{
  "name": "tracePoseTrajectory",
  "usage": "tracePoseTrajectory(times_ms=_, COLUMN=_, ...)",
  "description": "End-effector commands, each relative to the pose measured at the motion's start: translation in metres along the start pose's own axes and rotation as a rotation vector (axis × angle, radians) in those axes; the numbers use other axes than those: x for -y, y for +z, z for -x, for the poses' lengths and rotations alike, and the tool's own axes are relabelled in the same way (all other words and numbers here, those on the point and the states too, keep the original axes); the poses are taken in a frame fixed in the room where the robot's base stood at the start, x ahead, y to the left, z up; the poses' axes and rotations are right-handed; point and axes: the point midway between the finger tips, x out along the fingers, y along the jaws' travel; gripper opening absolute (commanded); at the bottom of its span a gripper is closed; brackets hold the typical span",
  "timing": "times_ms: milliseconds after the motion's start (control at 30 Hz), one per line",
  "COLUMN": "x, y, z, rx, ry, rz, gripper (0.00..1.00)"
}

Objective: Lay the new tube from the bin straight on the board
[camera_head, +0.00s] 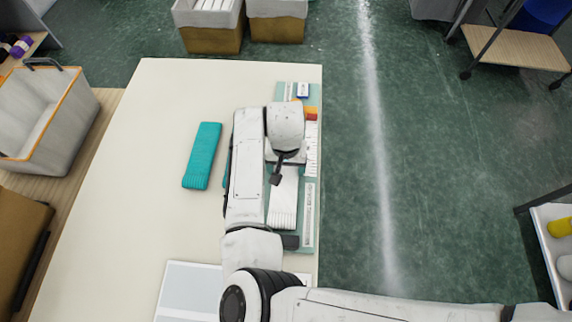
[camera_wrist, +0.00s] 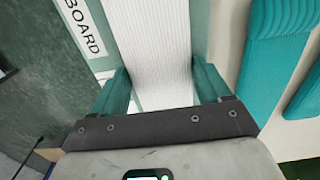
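The board (camera_head: 308,225) is a pale green strip along the table's right edge; its "BOARD" label shows in the wrist view (camera_wrist: 82,28). A white ribbed tube (camera_head: 283,205) lies lengthwise on it, partly hidden by my arm; it also runs through the wrist view (camera_wrist: 150,45). My gripper (camera_wrist: 162,88) is over the white tube, fingers apart, one at each side of it. No clear grip on it shows. A teal ribbed tube (camera_head: 202,156) lies on the bare table left of my arm. In the wrist view, teal ribbed pieces (camera_wrist: 272,62) lie to the right.
The cream table (camera_head: 145,150) is largely clear on the left. A grey bin with orange trim (camera_head: 62,125) stands left of it. Brown boxes with white liners (camera_head: 212,38) stand behind. A pale tray (camera_head: 188,290) lies at the front. Open green floor lies right.

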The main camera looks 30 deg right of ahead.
Motion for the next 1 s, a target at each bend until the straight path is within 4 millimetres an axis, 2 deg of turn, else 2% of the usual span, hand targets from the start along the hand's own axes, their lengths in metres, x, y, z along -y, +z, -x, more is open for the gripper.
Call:
tracePoseTrajectory(times_ms=33, x=0.000, y=0.000, z=0.000, rx=0.000, ry=0.000, rz=0.000, gripper=0.82)
tracePoseTrajectory(times_ms=200, x=0.000, y=0.000, z=0.001, rx=0.000, ry=0.000, rz=0.000, gripper=0.98)
tracePoseTrajectory(times_ms=567, x=0.001, y=0.000, z=0.007, rx=-0.001, ry=-0.002, rz=0.000, gripper=0.99)
tracePoseTrajectory(times_ms=667, x=0.001, y=-0.001, z=0.020, rx=-0.002, ry=-0.003, rz=-0.001, gripper=0.99)
tracePoseTrajectory(times_ms=1000, x=0.001, y=-0.001, z=0.088, rx=-0.003, ry=-0.004, rz=-0.002, gripper=0.99)
